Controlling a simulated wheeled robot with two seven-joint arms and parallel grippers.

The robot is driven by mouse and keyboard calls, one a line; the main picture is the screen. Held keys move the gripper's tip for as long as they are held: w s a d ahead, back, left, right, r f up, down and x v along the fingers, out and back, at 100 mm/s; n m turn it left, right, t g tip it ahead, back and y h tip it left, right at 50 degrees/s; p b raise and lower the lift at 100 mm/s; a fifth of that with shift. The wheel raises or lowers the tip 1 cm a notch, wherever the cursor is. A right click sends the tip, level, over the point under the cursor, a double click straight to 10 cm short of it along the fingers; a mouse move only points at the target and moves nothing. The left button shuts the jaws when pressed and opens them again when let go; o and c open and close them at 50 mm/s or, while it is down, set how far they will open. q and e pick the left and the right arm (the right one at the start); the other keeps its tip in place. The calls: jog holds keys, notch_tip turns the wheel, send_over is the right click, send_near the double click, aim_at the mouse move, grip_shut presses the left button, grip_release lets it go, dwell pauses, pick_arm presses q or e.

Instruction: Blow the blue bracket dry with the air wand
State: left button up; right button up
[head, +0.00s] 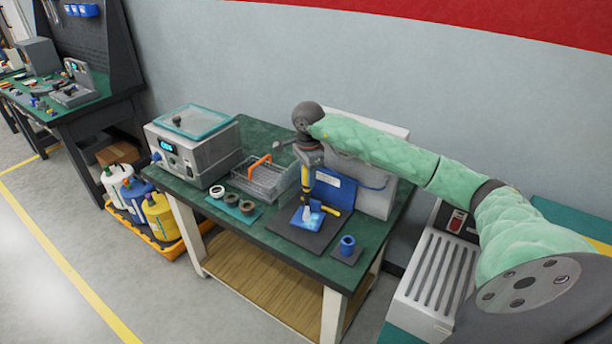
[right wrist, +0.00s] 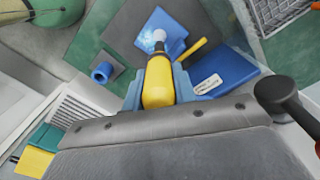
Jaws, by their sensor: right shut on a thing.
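My right gripper (head: 308,176) is shut on the air wand, whose yellow body (right wrist: 158,82) lies between the fingers in the right wrist view. The wand points down, and its pale tip is over the blue bracket (head: 299,221). The bracket also shows in the right wrist view (right wrist: 172,24) and lies flat on a dark mat (head: 294,236). A whitish glow or spray covers part of the bracket at the tip. I cannot tell whether the tip touches it. My left gripper is not in view.
A yellow-and-black tool (head: 330,210) lies beside the bracket, by a blue labelled panel (head: 335,188). A blue ring (head: 347,244) stands on a small mat at front right. A wire basket (head: 262,182), several rings and a lidded bath unit (head: 193,146) are to the left.

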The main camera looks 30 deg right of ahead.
jog(key=shift+s+d+b, duration=0.25)
jog(key=shift+s+d, duration=0.05)
jog(key=shift+s, duration=0.2)
jog(key=shift+s+d+b, duration=0.25)
jog(key=shift+s+d, duration=0.05)
jog(key=shift+s, duration=0.2)
jog(key=shift+r, duration=0.15)
dwell(1.2)
jog(key=shift+r+p, duration=0.6)
jog(key=shift+r, duration=1.8)
